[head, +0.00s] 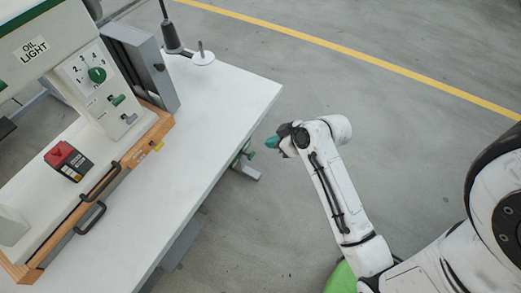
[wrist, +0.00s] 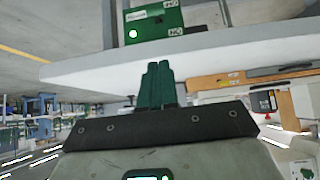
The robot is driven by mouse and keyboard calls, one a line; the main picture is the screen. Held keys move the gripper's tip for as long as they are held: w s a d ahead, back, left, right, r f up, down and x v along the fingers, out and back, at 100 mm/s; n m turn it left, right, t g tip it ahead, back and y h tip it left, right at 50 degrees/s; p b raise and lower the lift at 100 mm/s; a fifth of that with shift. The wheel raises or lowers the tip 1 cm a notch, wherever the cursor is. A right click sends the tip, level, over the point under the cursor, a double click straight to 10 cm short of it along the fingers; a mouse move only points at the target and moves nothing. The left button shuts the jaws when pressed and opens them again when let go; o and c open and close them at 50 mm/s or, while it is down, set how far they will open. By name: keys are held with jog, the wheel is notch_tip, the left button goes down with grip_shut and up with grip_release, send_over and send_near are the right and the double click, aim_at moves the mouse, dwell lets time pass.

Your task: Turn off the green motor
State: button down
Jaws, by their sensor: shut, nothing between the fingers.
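My gripper (head: 271,142) has teal fingers and hangs in the air just right of the white table's right edge. In the wrist view its fingers (wrist: 158,68) are together and empty. That view looks upside down. A green box (wrist: 152,22), perhaps the green motor's switch box, shows beyond the fingertips, on the underside of the table. It has a lit whitish round spot and small white labels too small to read surely. A gap shows between fingertips and box. In the head view a small green part (head: 243,153) shows under the table edge, mostly hidden by the tabletop.
A spool stand (head: 202,57) is at the back. The floor right of the table is clear.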

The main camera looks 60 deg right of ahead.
send_near(246, 154)
jog(key=w+r, duration=0.1)
jog(key=w, duration=0.2)
jog(key=shift+f+p, duration=0.4)
jog(key=shift+f, duration=1.7)
jog(key=shift+f, duration=0.1)
